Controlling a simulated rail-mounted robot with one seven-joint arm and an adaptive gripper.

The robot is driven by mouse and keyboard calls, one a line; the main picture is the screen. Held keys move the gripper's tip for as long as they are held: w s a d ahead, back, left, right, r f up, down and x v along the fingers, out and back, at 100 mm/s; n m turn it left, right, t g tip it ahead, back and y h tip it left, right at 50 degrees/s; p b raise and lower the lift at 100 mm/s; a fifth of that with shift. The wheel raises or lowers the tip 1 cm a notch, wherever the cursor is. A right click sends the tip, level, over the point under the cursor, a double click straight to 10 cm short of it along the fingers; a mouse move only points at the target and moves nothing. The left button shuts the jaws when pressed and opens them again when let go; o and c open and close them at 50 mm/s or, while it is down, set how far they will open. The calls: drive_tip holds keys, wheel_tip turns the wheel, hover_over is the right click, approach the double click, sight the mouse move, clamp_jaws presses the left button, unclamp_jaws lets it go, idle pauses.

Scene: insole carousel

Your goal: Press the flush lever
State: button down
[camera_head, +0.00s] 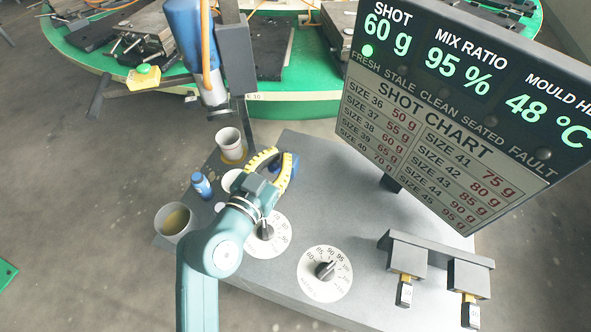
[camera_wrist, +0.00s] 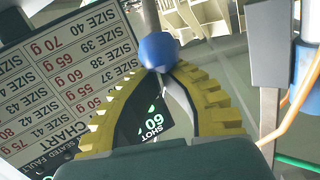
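My gripper (camera_head: 283,156) has yellow ribbed fingers and hangs over the back left of the grey console. In the wrist view its fingertips (camera_wrist: 165,71) come together and look shut, with an open arch between the fingers behind them. A round blue knob (camera_wrist: 158,51) on a grey stem sits right at the fingertips; I take it for the flush lever's knob. Blue also shows by the fingers in the head view (camera_head: 289,163), partly hidden by them. I cannot tell whether the tips touch the knob. The knob does not appear to be held between the fingers.
The console (camera_head: 360,165) carries two dials, one (camera_head: 325,272) clear and one (camera_head: 270,240) partly under my arm. Cups (camera_head: 231,143) (camera_head: 174,222) and a blue bottle (camera_head: 201,185) stand at left. A display board (camera_head: 450,120) rises at right. A blue dispensing head (camera_head: 190,45) hangs behind.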

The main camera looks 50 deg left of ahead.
drive_tip(key=f+b, duration=0.1)
drive_tip(key=b, duration=0.1)
drive_tip(key=s+d+f+t+y+b, duration=0.1)
drive_tip(key=b, duration=0.1)
drive_tip(key=t+b, duration=0.1)
drive_tip(key=b, duration=0.1)
drive_tip(key=shift+s+d+f+b, duration=0.15)
drive_tip(key=shift+s+f+b, duration=0.25)
drive_tip(key=shift+s+d+f+b, duration=0.1)
drive_tip(key=shift+s+d+b, duration=0.25)
drive_tip(key=shift+b, duration=0.6)
drive_tip(key=shift+s+a, duration=0.1)
drive_tip(key=shift+f, duration=0.15)
wheel_tip(320, 180, up, 4)
drive_tip(key=w+p, duration=0.1)
drive_tip(key=p, duration=0.2)
approach(277, 172)
drive_tip(key=r, duration=0.2)
drive_tip(key=shift+w+r+b, duration=0.35)
